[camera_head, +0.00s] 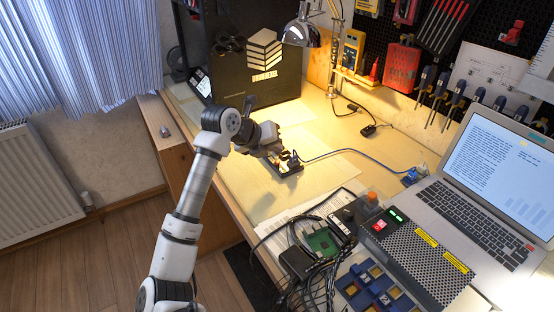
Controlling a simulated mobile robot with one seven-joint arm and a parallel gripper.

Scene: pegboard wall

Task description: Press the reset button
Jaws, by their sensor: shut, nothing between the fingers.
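My gripper (278,157) reaches over the workbench from the left and is shut, with nothing seen between its fingers. A small dark device (289,167) with a blue cable lies on the bench right at the fingertips. The gripper hides part of it, and I cannot tell whether the fingers touch it. I cannot make out a button marked reset on it. A metal power supply (420,262) at the lower right has a red switch and green lit displays on its end.
A laptop (490,190) stands open at the right. A green circuit board (321,240), tangled black cables (312,275) and a blue parts tray (372,290) crowd the front. A black 3D printer enclosure (255,65) and a lamp (302,30) stand behind. The mid-bench is mostly clear.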

